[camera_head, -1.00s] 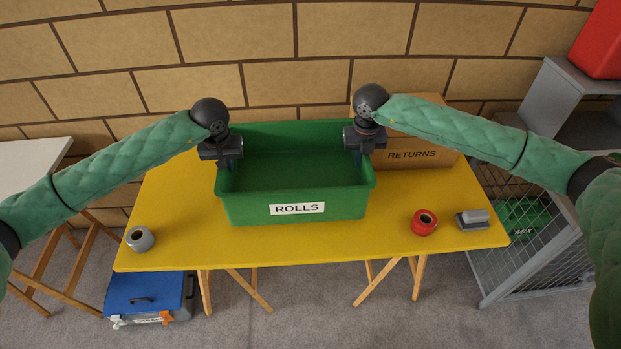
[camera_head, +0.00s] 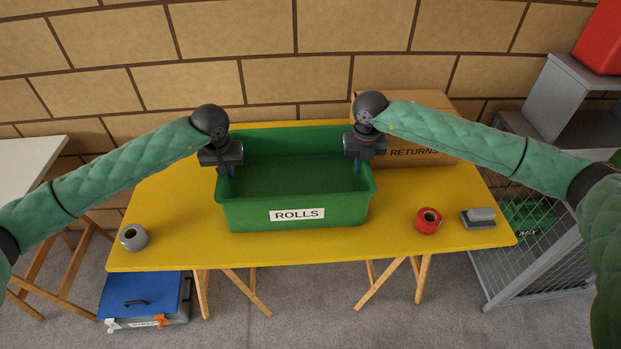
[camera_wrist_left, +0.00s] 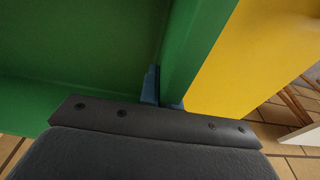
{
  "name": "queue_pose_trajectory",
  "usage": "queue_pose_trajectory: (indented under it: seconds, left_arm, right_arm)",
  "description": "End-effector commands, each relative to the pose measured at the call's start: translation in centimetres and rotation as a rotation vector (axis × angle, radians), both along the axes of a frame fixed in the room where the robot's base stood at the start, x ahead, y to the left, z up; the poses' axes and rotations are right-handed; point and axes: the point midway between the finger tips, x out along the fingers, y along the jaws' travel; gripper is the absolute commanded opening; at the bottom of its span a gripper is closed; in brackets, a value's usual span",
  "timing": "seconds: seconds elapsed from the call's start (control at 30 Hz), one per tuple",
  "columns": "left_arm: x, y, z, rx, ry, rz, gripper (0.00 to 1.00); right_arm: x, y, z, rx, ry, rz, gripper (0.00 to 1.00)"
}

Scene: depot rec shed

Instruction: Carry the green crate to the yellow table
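The green crate (camera_head: 296,213), labelled ROLLS, is upright over the middle of the yellow table (camera_head: 170,252). I cannot tell whether its base touches the tabletop. It looks empty inside. My left gripper (camera_head: 228,170) is at the crate's left wall. In the left wrist view the green wall (camera_wrist_left: 190,50) passes between its blue fingers (camera_wrist_left: 163,97), which are shut on it. My right gripper (camera_head: 364,162) is at the crate's right wall, with a finger inside the rim; it appears shut on that wall, the outer finger being mostly hidden.
On the table, a RETURNS box (camera_head: 415,151) stands behind right, a red tape roll (camera_head: 428,221) and grey block (camera_head: 478,218) front right, a grey roll (camera_head: 133,237) front left. A blue-lidded box (camera_head: 147,297) is on the floor. A wire cage (camera_head: 530,265) stands right.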

Motion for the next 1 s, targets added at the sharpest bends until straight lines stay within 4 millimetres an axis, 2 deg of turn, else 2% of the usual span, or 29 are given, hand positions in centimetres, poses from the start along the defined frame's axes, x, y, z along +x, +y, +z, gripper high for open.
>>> queue_pose_trajectory:
  seconds: [0.13, 0.2, 0.27, 0.6, 0.77, 1.0]
  left_arm:
    - [0.0, 0.1, -0.8, 0.002, -0.001, 0.002, 0.0]
    - [0.0, 0.1, -0.5, 0.002, 0.0, 0.002, 0.18]
    - [0.0, 0.1, -0.5, 0.002, 0.0, 0.001, 0.26]
    - [0.0, 0.0, -0.2, 0.0, -0.001, 0.0, 0.26]
    - [-0.2, 0.0, 1.6, 0.0, -0.003, 0.0, 0.26]
    - [-0.9, 0.1, 6.1, 0.001, -0.003, 0.0, 0.26]
  right_arm:
    - [0.1, -0.1, -0.8, -0.001, -0.001, -0.002, 0.0]
    - [0.0, -0.1, -0.5, -0.001, 0.0, -0.002, 0.18]
    - [0.0, -0.1, -0.5, -0.001, 0.0, -0.001, 0.26]
    - [0.0, 0.0, -0.5, 0.0, 0.0, 0.0, 0.26]
    - [0.0, 0.0, -0.5, 0.0, 0.0, 0.0, 0.26]
    - [0.0, 0.0, -0.5, 0.0, 0.0, 0.0, 0.26]
